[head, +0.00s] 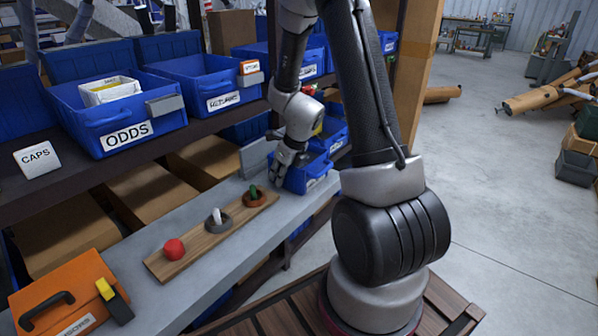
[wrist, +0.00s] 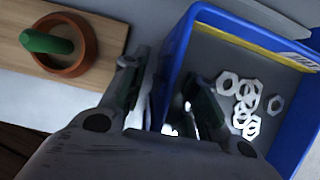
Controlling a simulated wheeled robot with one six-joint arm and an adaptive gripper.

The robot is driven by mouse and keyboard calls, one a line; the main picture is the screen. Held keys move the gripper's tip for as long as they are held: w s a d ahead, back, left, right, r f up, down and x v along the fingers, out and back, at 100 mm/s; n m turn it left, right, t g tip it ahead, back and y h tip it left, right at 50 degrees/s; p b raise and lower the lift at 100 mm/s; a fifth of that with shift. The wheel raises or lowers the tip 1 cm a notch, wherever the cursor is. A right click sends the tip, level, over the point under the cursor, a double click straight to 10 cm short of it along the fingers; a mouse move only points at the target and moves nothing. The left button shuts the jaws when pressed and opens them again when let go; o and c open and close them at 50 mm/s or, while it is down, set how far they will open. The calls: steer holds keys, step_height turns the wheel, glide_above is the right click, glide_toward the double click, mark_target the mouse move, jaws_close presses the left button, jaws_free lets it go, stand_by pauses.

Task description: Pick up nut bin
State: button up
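The nut bin is a small blue open bin (head: 310,179) on the grey shelf ledge in the head view. In the wrist view the nut bin (wrist: 299,128) fills the right side, with several pale hex nuts (wrist: 246,92) lying on its floor. My gripper (head: 280,176) is at the bin's left side in the head view. In the wrist view my gripper (wrist: 166,92) straddles the bin's left wall, one finger outside and one inside. The fingers are apart, with a gap visible between the outer finger and the wall. The lower part of the bin is hidden behind my gripper.
A wooden board (head: 210,236) with red, grey and green-topped pieces lies left of the bin. An orange case (head: 68,292) sits at the ledge's near end. Larger blue bins, including ODDS (head: 120,110), stand on the shelf above. Open floor (head: 510,200) lies to the right.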

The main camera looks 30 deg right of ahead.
steer(key=shift+f, duration=0.25)
stand_by(0.6)
jaws_close()
